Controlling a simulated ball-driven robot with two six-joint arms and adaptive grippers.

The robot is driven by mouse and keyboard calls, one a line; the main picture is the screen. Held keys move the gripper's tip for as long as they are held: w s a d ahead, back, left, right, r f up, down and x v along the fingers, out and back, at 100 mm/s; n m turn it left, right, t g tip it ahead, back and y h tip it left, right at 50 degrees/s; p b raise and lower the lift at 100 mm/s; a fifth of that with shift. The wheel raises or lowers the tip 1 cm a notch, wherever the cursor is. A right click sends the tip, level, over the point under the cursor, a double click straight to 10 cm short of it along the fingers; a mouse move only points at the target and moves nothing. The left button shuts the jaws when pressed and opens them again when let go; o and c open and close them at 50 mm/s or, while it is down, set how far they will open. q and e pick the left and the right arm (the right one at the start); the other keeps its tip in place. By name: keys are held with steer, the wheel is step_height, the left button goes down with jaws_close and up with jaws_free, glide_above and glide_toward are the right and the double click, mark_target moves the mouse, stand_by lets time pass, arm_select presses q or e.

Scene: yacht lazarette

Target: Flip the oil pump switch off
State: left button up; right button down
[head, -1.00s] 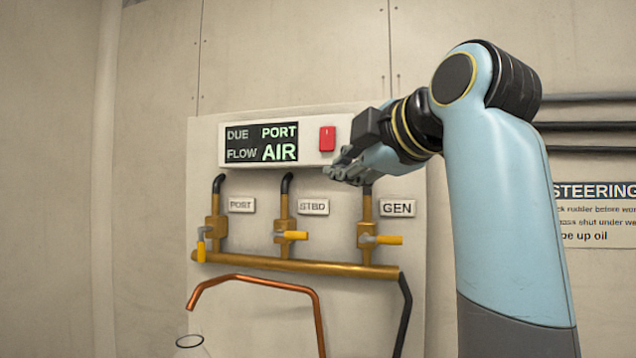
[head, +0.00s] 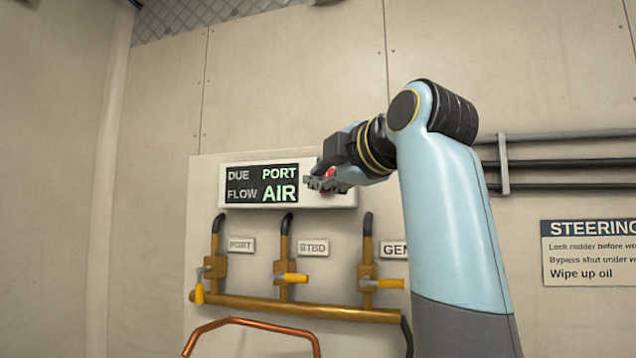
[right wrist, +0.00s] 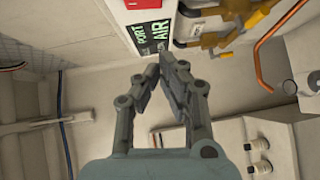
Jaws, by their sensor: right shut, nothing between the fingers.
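The red switch (head: 329,173) sits at the right end of a white panel box (head: 345,198), beside a lit display (head: 262,184) reading DUE PORT, FLOW AIR. My right gripper (head: 312,183) is shut and empty in front of the switch and hides most of it. In the right wrist view the closed fingers (right wrist: 160,68) point toward the panel. The red switch (right wrist: 143,4) shows at the top edge there, apart from the fingertips in the picture. I cannot tell contact or which way the switch is set. My left gripper is not in view.
Below the box are brass valves with yellow handles, labelled PORT (head: 241,245), STBD (head: 314,248) and GEN. The PORT handle (head: 199,292) hangs down; the STBD (head: 292,279) and GEN (head: 385,284) handles lie level. Dark pipes (head: 570,163) and a steering sign (head: 590,252) are right.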

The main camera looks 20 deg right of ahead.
steer(key=w+d+f+p, duration=0.1)
steer(key=w, duration=0.6)
steer(key=shift+d+p, duration=0.25)
steer(key=shift+p, duration=0.05)
steer(key=shift+w, duration=0.1)
steer(key=shift+w+d+f+n+t+b, duration=0.2)
steer(key=shift+f+t+b, duration=0.1)
steer(key=shift+b, duration=0.3)
steer(key=shift+w+d+f+n+t+b, duration=0.1)
steer(key=shift+f+n+t+b, duration=0.15)
steer(key=shift+b, duration=0.3)
steer(key=shift+r+p, duration=0.35)
steer(key=shift+a, duration=0.1)
